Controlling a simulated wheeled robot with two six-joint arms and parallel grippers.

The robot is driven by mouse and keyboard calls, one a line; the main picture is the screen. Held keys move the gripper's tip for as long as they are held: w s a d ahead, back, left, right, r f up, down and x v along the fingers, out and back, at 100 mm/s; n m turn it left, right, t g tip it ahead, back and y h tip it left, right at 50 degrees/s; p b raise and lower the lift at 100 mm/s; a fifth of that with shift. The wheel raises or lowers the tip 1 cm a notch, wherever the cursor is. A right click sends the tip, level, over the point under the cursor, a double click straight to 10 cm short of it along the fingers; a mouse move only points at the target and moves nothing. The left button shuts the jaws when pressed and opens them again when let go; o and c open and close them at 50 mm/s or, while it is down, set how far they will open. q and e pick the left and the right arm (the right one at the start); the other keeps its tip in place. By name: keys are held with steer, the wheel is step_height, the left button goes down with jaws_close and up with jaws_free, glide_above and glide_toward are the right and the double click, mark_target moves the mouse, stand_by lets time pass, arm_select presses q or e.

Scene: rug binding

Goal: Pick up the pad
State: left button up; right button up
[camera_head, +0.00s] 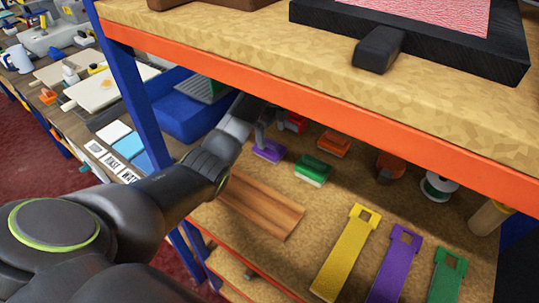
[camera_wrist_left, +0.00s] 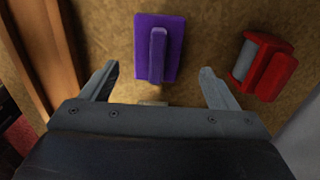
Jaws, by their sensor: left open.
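A purple pad (camera_wrist_left: 172,50) with a raised bar handle lies flat on the shelf. In the left wrist view it is at the top middle, just ahead of and between my fingertips. In the head view the purple pad (camera_head: 268,150) lies below my left gripper (camera_head: 262,122). My left gripper is open and empty, its two fingers spread wide in the left wrist view (camera_wrist_left: 159,73). A green pad (camera_head: 313,170) with a white base and an orange pad (camera_head: 334,144) lie to the right. My right gripper is not in view.
A red object (camera_wrist_left: 264,66) with a grey part lies right of the purple pad. A brown wooden board (camera_head: 262,203) lies in front. The upper shelf's orange edge (camera_head: 300,85) is overhead. Yellow (camera_head: 346,255) and purple strips lie at the front right.

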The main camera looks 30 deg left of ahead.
mark_target(269, 141)
arm_select(q)
steer(key=shift+s+a+f+b, duration=0.1)
steer(key=shift+a+f+b, duration=0.05)
steer(key=shift+f+b, duration=0.7)
steer(key=shift+s+a+f+b, duration=0.1)
steer(key=shift+f+b, duration=0.55)
steer(key=shift+f, duration=0.3)
steer(key=shift+f+p, duration=0.4)
steer(key=shift+f, duration=0.45)
steer(key=shift+c, duration=0.4)
steer(key=c, duration=1.1)
steer(key=shift+r, duration=0.15)
